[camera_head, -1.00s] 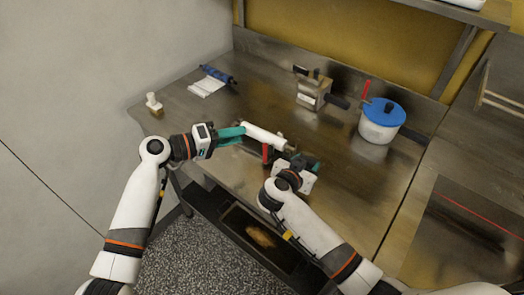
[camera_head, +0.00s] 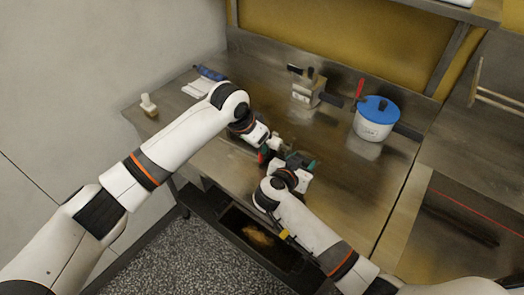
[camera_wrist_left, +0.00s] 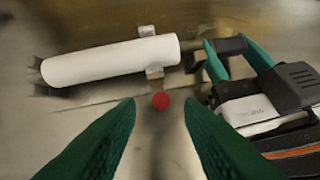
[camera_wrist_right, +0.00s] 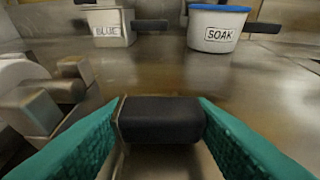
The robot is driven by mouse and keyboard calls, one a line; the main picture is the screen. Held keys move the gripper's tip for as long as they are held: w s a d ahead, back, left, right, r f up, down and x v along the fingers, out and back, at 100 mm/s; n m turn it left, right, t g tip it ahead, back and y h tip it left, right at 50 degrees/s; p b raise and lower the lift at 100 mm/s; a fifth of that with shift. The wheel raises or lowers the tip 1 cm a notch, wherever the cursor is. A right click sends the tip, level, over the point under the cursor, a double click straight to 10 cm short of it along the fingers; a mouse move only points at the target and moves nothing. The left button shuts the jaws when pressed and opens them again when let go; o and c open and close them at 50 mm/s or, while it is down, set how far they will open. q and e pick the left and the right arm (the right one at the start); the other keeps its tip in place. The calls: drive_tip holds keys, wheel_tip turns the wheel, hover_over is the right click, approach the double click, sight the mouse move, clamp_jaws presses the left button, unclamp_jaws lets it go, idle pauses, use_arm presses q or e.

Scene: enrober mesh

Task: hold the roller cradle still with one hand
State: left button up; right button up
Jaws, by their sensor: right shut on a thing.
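The roller cradle shows in the left wrist view as metal brackets (camera_wrist_left: 153,71) beside a white roller (camera_wrist_left: 110,62). Its metal posts (camera_wrist_right: 38,108) also show at the left of the right wrist view. My right gripper (camera_wrist_right: 160,120) is shut on the cradle's black grip block (camera_wrist_right: 160,118); it also shows in the head view (camera_head: 298,163). My left gripper (camera_wrist_left: 160,105) is open, its teal fingers spread on either side of a red knob (camera_wrist_left: 161,101). I cannot tell whether they touch it. In the head view my left arm hides most of the roller.
A white pot marked SOAK (camera_head: 374,126) with a blue lid and a container marked BLUE (camera_head: 304,95) stand at the back of the steel table. A white cloth (camera_head: 197,88) and a small white-topped item (camera_head: 148,104) are at the left. The table's right part is clear.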

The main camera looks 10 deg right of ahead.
sight(262, 160)
use_arm(q)
drive_tip(key=x, duration=0.6)
drive_tip(key=shift+c, duration=0.5)
clamp_jaws()
drive_tip(key=shift+d, duration=0.1)
